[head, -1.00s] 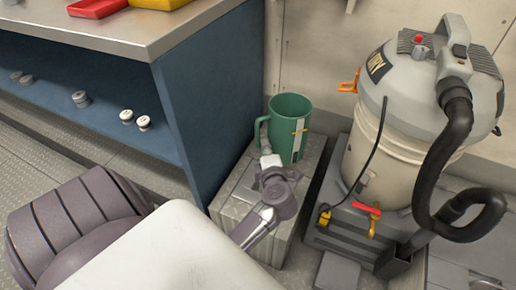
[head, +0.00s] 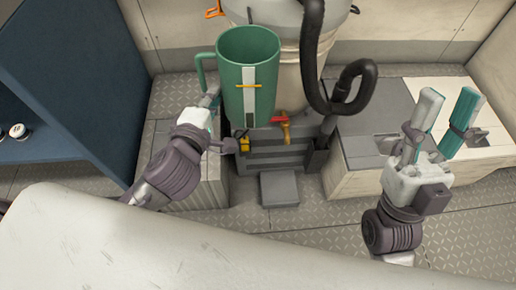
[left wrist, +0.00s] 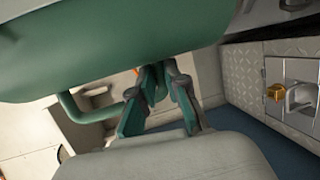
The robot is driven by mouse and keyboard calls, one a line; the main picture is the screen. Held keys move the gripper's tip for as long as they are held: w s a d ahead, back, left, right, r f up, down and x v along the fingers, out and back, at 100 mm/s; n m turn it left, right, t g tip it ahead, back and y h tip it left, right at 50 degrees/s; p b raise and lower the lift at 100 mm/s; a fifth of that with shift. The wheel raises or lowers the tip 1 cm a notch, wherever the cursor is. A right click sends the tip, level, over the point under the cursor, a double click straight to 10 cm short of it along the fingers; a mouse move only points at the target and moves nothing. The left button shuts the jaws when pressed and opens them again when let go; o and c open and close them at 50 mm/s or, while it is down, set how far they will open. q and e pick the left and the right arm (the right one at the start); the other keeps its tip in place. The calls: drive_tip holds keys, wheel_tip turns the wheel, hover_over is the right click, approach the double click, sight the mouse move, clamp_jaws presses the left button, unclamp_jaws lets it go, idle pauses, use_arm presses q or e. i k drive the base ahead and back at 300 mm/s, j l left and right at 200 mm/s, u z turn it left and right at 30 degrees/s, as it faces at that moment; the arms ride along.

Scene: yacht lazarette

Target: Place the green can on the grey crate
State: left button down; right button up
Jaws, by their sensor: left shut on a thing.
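The green can (head: 236,62), mug-shaped with a side handle and a pale strip, is upright and held up in the head view. My left gripper (head: 212,98) is shut on it near the handle; the exact contact is partly hidden. In the left wrist view the can (left wrist: 80,65) fills the top, with the gripper fingers (left wrist: 160,78) below it. A light grey ribbed box (head: 208,182) stands on the floor below my left gripper. My right gripper (head: 455,100) is open and empty.
A cream vacuum drum (head: 299,42) with a black hose (head: 316,80) stands behind the can. A blue cabinet (head: 70,85) is at the left. A bench with a grey top (head: 365,112) is at the right. Bare tread-plate floor (head: 320,222) lies in front.

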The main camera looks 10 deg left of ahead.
sight(275, 189)
drive_tip(key=l+u, duration=0.1)
drive_tip(key=l, duration=0.35)
drive_tip(key=k+l+u, duration=0.15)
drive_tip(key=l, duration=0.3)
drive_tip(key=l+u, duration=0.1)
drive_tip(key=l, duration=0.35)
drive_tip(key=k+l+u, duration=0.15)
drive_tip(key=l, duration=0.25)
drive_tip(key=l+u, duration=0.1)
drive_tip(key=l, duration=0.35)
drive_tip(key=i+l+u, duration=0.1)
drive_tip(key=i, duration=0.2)
